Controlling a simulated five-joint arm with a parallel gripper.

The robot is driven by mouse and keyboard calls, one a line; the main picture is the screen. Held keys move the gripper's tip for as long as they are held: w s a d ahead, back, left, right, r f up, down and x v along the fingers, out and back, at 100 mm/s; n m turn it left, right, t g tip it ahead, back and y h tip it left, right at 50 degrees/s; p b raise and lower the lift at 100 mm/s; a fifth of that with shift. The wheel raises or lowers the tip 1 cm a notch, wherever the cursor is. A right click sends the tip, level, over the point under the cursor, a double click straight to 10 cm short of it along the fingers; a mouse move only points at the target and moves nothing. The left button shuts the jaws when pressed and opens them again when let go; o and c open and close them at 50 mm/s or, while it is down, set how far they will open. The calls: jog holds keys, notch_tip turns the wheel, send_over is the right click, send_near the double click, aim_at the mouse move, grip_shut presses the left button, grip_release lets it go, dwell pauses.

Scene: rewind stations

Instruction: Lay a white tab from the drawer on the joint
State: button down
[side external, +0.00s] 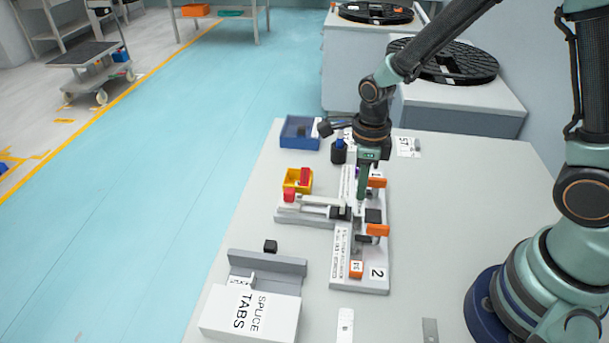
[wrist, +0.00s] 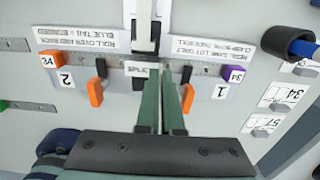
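A white box lettered SPLICE TABS (side external: 250,314) stands at the table's front left, with a small white labelled piece (side external: 240,283) at its back edge. My gripper (side external: 361,196) points down over the splice fixture (side external: 373,284). In the wrist view its two green fingers (wrist: 160,84) are close together, with a narrow gap. A small white lettered piece (wrist: 142,69) lies by the fingertips, at the middle of the fixture. I cannot tell whether it is a loose tab or a fixed label, or whether the fingers touch it. The joint itself is not clearly visible.
Orange clamp handles (side external: 377,230) stand up along the fixture, close to my gripper. A yellow bin (side external: 297,182), a blue bin (side external: 299,134) and a dark bottle with a blue top (side external: 338,153) stand farther back. The table right of the fixture is mostly clear.

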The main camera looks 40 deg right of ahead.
jog(key=shift+f, duration=0.95)
jog(key=c, duration=1)
grip_release()
jog(key=shift+r, duration=0.15)
notch_tip(320, 180, up, 12)
